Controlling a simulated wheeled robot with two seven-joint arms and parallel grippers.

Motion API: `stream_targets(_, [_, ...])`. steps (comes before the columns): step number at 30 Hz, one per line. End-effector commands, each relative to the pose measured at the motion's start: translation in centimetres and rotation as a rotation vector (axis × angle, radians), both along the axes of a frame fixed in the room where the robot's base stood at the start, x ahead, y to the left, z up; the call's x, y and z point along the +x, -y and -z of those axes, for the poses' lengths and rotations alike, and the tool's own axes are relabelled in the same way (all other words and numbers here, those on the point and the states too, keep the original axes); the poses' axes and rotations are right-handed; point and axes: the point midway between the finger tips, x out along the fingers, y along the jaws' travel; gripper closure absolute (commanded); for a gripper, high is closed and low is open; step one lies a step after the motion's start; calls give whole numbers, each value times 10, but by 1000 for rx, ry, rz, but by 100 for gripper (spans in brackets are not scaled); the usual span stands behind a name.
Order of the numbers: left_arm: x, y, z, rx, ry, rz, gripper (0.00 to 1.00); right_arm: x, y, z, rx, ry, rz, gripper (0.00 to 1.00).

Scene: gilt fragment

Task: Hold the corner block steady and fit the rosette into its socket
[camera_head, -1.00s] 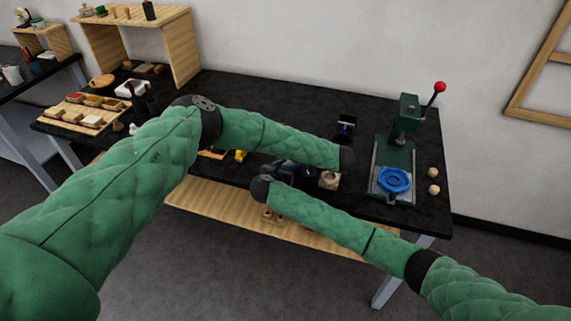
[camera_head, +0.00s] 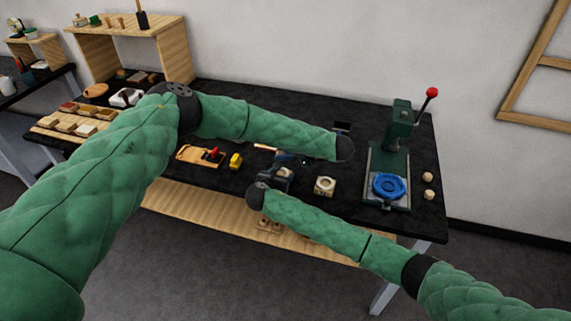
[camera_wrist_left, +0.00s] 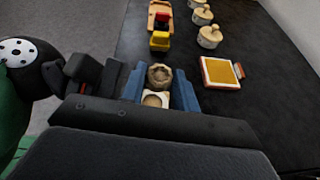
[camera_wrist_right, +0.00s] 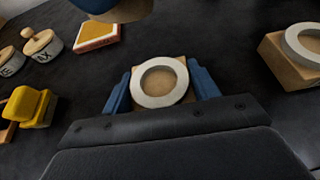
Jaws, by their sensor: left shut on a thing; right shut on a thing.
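My right gripper (camera_wrist_right: 160,88) is shut on the corner block (camera_wrist_right: 176,64), a wooden block with a pale ring around its round socket. The block sits low, at the table top. My left gripper (camera_wrist_left: 160,84) is shut on the rosette (camera_wrist_left: 159,76), a brown carved round piece. In the left wrist view the block (camera_wrist_left: 155,99) shows just below the rosette in the picture; the gap between them cannot be told. In the head view my left gripper (camera_head: 288,158) and right gripper (camera_head: 277,173) are close together and mostly hide both pieces.
A second ringed block (camera_head: 325,186) stands to the right. Beyond it is a green press (camera_head: 400,130) with a blue round part (camera_head: 389,187). An orange-edged tile (camera_wrist_left: 221,72) lies nearby.

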Motion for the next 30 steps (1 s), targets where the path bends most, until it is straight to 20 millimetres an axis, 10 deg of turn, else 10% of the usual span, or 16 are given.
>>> stream_targets(30, [4, -5, -3, -271, -1, -309, 95, 0, 0, 0, 0, 0, 0, 63])
